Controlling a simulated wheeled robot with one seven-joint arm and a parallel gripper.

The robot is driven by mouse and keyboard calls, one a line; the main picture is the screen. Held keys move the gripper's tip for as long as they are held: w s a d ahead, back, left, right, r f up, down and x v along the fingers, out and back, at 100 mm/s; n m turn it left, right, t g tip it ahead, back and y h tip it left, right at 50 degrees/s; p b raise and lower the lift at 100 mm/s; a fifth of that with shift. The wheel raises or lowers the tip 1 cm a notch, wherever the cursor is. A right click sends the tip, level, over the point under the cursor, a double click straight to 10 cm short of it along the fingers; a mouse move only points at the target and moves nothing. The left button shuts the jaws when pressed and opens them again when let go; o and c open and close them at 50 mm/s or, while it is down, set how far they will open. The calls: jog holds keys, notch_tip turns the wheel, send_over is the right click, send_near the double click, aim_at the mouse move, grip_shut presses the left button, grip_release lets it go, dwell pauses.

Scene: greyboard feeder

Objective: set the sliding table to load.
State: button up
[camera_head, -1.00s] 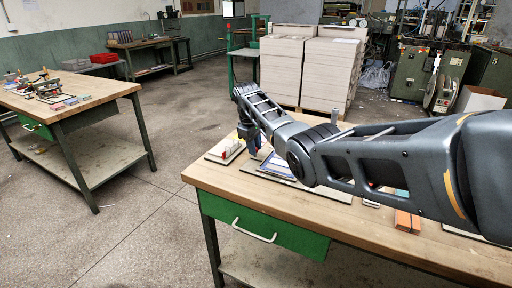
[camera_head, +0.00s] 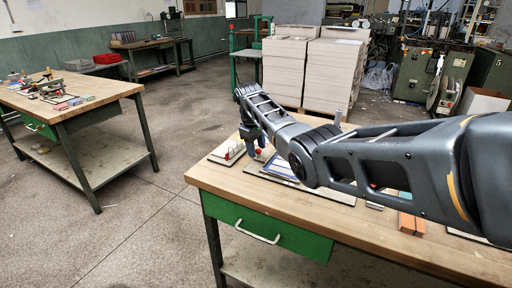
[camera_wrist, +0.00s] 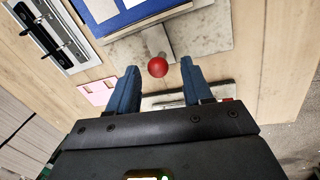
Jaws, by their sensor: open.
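A red ball knob (camera_wrist: 157,67) sits between the spread blue fingers of my gripper (camera_wrist: 158,82) in the wrist view. I see no clear contact with either finger. The knob is at the edge of a grey metal plate (camera_wrist: 206,36), beside a blue panel (camera_wrist: 115,18) that appears to be part of the sliding table. In the head view my gripper (camera_head: 256,146) points down over the near bench, and the red knob (camera_head: 258,152) shows beside a finger. The blue-edged panel (camera_head: 281,168) lies to its right, partly hidden by my arm. Any load marking cannot be read.
A white piece on a board (camera_head: 230,152) stands left of my gripper. Orange blocks (camera_head: 409,222) lie under my forearm. The wooden bench (camera_head: 225,187) is clear at front left.

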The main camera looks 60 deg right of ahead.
notch_tip(320, 180, up, 8)
jog(key=a, duration=0.1)
jog(key=shift+a+f, duration=0.2)
jog(key=shift+a, duration=0.05)
jog(key=shift+f, duration=0.1)
dwell(0.5)
